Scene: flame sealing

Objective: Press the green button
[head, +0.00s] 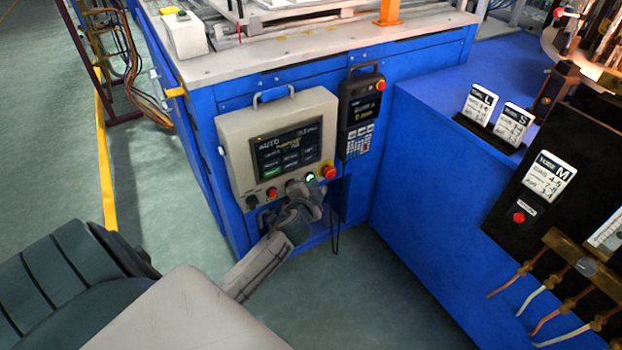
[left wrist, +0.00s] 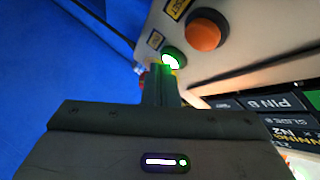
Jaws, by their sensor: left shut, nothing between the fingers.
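The lit green button (head: 310,177) is on the lower edge of a beige control panel (head: 237,132) fixed to a blue machine. My left gripper (head: 308,190) is shut and empty, with its tips just below the green button in the head view. In the left wrist view, the green button (left wrist: 172,58) glows right at the tips of the shut fingers (left wrist: 165,75). The tips overlap its lower edge there; I cannot tell whether they touch it. My right gripper is not in view.
A red button (head: 328,172) is right of the green one, and another red button (head: 271,192) is to the left. A black handheld pendant (head: 361,112) hangs beside the panel. An orange button (left wrist: 204,30) is close by in the wrist view. A blue cabinet (head: 440,170) stands to the right.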

